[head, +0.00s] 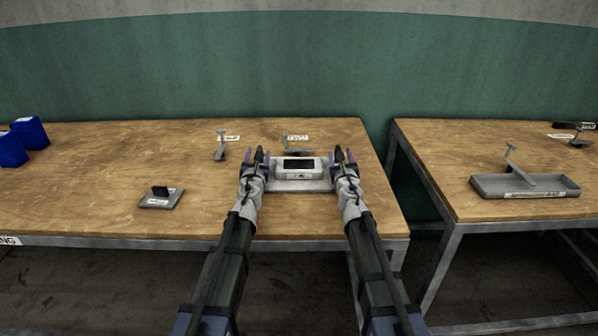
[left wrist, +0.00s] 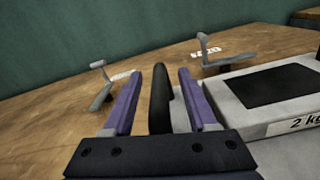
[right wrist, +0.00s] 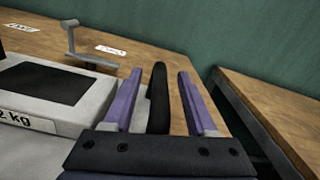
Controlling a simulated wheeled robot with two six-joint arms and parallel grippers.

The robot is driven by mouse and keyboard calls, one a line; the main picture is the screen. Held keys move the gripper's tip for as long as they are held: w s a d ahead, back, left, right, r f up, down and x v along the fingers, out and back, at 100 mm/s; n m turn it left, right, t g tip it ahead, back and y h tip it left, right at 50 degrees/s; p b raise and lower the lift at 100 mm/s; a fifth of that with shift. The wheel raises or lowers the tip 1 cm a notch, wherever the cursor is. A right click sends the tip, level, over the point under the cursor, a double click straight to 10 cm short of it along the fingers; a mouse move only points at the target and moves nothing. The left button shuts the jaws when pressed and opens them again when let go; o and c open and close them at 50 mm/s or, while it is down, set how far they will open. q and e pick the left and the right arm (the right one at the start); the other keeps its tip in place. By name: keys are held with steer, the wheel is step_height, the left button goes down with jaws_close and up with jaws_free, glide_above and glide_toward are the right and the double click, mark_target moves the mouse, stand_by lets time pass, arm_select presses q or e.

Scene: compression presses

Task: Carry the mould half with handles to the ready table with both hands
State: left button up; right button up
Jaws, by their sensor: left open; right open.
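The mould half with handles (head: 302,186) is a light grey plate at the right part of the left table, carrying a grey block with a dark top (head: 298,164). Gaps show between fingers and handles. Which table is the ready table cannot be read.
The left table (head: 90,200) also holds blue blocks (head: 30,133), a small grey piece with a black handle (head: 160,199) and two small grey stands (head: 220,147).

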arm_select(q)
steer(key=c, duration=0.9)
arm_select(e)
steer(key=c, duration=0.9)
arm_select(q)
jaws_close()
arm_select(e)
jaws_close()
arm_select(q)
steer(key=shift+a, duration=0.1)
arm_select(e)
steer(key=shift+d, duration=0.15)
